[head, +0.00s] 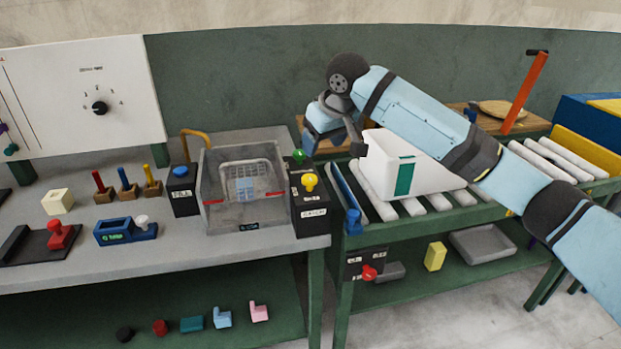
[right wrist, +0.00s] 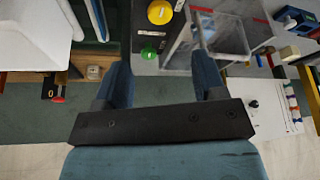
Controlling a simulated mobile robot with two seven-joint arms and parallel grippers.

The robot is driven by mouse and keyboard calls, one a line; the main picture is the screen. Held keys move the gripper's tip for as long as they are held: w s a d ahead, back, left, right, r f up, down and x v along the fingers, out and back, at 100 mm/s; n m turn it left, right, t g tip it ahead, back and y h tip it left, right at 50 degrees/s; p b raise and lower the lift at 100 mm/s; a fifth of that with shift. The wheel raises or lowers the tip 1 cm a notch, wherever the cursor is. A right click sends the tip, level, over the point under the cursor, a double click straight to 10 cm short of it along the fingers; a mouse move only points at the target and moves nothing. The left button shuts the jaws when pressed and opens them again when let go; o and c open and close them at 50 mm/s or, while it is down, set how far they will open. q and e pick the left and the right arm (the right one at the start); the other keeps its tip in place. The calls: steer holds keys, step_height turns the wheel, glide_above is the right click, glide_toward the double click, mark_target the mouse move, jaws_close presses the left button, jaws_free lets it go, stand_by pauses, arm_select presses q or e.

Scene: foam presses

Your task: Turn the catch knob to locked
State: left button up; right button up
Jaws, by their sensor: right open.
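Several knobs could be the catch knob; their labels are too small to read. A yellow knob (head: 309,182) sits on a black box (head: 311,215) beside the clear-walled press, with a green button (head: 299,156) behind it. The yellow knob (right wrist: 160,12) and green button (right wrist: 148,53) also show in the right wrist view. A red knob (head: 369,272) is on a labelled black box under the roller table. My left gripper is out of view.
The clear-walled press (head: 243,190) holds a basket. A white bin (head: 395,165) stands on the rollers, under my right arm. A panel with a black dial (head: 99,108) stands at the left. A blue-knobbed black box (head: 183,190) stands left of the press. The bench front is partly clear.

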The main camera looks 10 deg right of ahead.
mark_target(310, 177)
steer(key=b+x, duration=0.1)
steer(key=x, duration=1.1)
steer(key=c, duration=0.9)
